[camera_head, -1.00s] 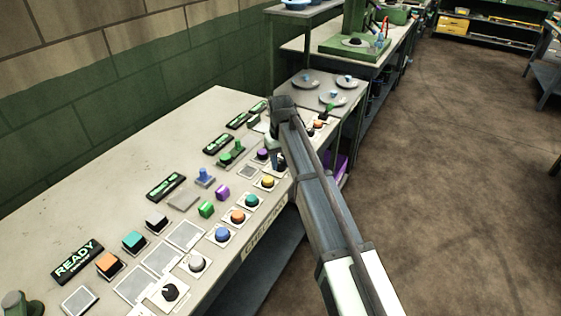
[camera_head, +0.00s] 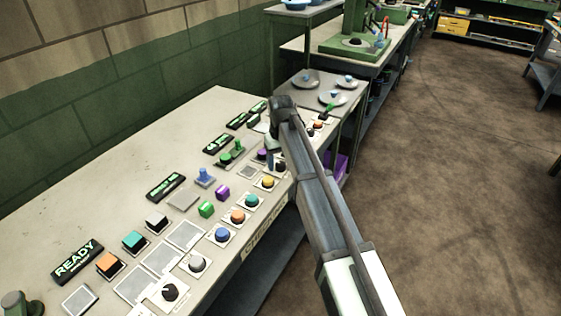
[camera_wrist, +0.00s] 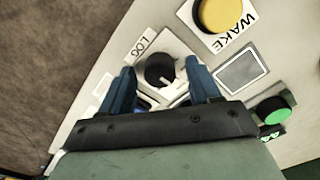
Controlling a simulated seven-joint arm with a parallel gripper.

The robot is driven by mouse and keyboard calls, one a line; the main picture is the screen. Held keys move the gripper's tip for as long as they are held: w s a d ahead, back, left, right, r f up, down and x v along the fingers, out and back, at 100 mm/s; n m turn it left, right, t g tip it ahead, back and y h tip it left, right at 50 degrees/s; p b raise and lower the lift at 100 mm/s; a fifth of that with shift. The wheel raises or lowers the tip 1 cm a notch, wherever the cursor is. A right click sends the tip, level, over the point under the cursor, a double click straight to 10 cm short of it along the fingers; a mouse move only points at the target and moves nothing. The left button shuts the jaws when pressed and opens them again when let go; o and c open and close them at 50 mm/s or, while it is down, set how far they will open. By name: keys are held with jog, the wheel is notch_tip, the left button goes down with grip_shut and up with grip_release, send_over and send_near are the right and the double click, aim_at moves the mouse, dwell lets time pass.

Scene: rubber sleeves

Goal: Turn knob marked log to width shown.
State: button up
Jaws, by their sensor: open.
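The black knob marked LOG (camera_wrist: 160,70) sits on a white plate in the wrist view, with a light pointer mark on its lower right side. Its LOG label (camera_wrist: 142,45) lies just up and left of it. My gripper (camera_wrist: 158,78) is open, with its blue fingers on either side of the knob; I cannot tell whether they touch it. In the head view my gripper (camera_head: 276,150) is over the far right part of the panel bench, and the arm hides part of the LOG knob there. A width display cannot be read in these views.
A yellow button marked WAKE (camera_wrist: 215,14) and a green button (camera_wrist: 272,110) are near the knob. A grey square pad (camera_wrist: 238,73) lies between them. In the head view, several coloured buttons and a READY display (camera_head: 77,261) line the bench (camera_head: 120,150).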

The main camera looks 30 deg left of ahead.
aim_at(281, 163)
notch_tip(281, 163, up, 14)
dwell(0.6)
jog(key=shift+f, duration=0.1)
jog(key=w+d+f+m, duration=0.2)
jog(key=d+f, duration=0.9)
jog(key=d, duration=0.3)
jog(key=w+d+f+m, duration=0.3)
jog(key=d+f, duration=0.9)
jog(key=d, duration=0.2)
jog(key=s+d+f+m, duration=0.2)
jog(key=s+d+f, duration=0.35)
jog(key=d, duration=0.35)
jog(key=s+d+f+m, duration=0.1)
jog(key=s+d+f, duration=0.3)
jog(key=d+f, duration=0.45)
jog(key=s+d+f+m, duration=0.2)
jog(key=s+d+f, duration=0.25)
jog(key=d, duration=0.65)
jog(key=s+f+g, duration=0.3)
jog(key=s+f, duration=0.6)
jog(key=s, duration=0.5)
jog(key=s+f+g, duration=0.3)
jog(key=s+f, duration=0.7)
jog(key=s, duration=0.5)
jog(key=shift+s+g, duration=0.25)
jog(key=shift+g, duration=0.15)
